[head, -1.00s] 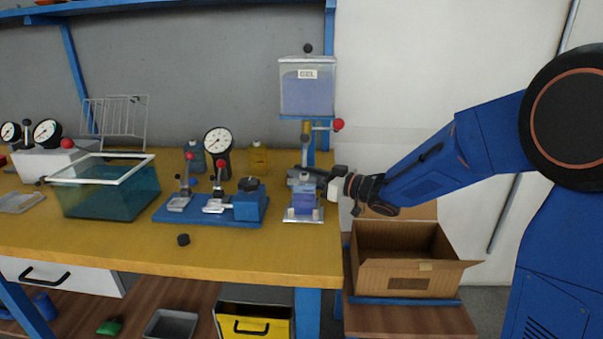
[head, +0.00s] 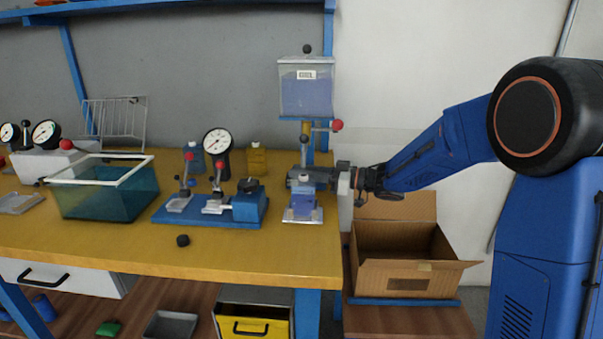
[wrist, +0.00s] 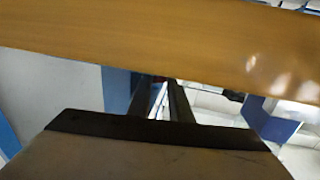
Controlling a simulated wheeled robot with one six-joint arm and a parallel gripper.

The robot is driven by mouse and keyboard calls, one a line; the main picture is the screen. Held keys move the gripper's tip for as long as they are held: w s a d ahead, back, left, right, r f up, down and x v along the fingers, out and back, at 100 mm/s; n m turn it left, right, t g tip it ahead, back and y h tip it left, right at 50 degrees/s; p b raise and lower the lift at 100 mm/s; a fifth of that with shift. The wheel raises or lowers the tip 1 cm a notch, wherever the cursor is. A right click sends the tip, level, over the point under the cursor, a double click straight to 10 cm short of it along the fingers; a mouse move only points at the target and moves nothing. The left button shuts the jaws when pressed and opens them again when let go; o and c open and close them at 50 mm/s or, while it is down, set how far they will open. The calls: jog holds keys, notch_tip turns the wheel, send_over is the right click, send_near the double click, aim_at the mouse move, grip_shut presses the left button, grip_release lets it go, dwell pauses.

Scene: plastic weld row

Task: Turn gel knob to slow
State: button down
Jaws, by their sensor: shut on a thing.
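The gel dispenser has a clear tank (head: 306,92) of blue gel at the top of a stand at the right end of the bench. Its side lever ends in a red ball (head: 337,125), and a dark ball-topped handle (head: 304,140) stands lower down. My gripper (head: 312,178) reaches in level from the right at the stand's lower part. Its dark fingers are close together in the wrist view (wrist: 168,100). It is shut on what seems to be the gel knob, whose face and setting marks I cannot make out. A blue block (head: 302,202) sits below on a pale plate.
A blue clamp fixture (head: 210,212) with a black star knob and a dial gauge (head: 217,142) stand left of the dispenser. A teal tank (head: 105,192) is farther left. An open cardboard box (head: 405,265) lies below my arm. The bench front is mostly clear.

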jog(key=c, duration=1.9)
grip_release()
